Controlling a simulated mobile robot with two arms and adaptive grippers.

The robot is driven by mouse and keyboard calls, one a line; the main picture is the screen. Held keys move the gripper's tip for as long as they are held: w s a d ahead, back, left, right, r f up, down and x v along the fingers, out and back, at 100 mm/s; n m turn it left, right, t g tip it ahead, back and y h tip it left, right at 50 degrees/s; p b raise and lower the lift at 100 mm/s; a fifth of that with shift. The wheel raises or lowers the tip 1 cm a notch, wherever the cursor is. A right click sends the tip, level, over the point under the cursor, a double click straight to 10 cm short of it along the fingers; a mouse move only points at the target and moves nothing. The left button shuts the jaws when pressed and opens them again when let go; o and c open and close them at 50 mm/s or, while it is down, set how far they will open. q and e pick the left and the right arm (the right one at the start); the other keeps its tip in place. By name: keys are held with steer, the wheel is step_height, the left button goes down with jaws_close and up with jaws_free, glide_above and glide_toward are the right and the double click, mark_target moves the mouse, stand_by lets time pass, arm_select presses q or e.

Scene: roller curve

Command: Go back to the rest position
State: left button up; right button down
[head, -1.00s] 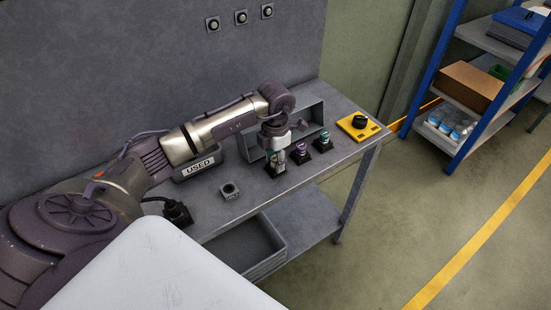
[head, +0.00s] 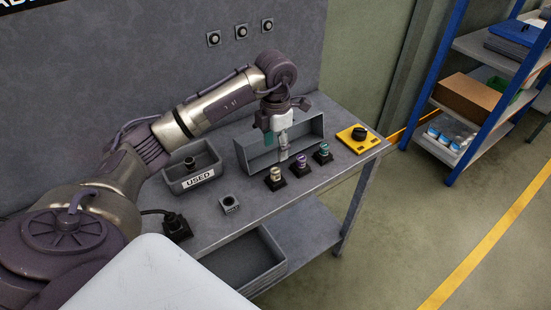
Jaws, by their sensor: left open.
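My left arm reaches in from the left over the grey workbench (head: 215,225). My left gripper (head: 283,150) is open and points down, above and behind the row of small bottles and in front of the grey open box (head: 312,132). A bottle with a pale top (head: 275,178) stands upright in a black holder, apart from the gripper. A purple-banded bottle (head: 300,164) and a teal-banded bottle (head: 323,152) stand in black holders to its right. My right gripper is not in view.
A grey bin marked USED (head: 192,172) holds a dark piece. A small square socket (head: 229,203) and a black corded device (head: 176,226) sit near the front edge. A yellow plate with a black knob (head: 358,138) is at the right end. A shelf rack (head: 470,85) stands beyond.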

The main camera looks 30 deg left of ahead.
arm_select(q)
steer(key=shift+r, duration=0.8)
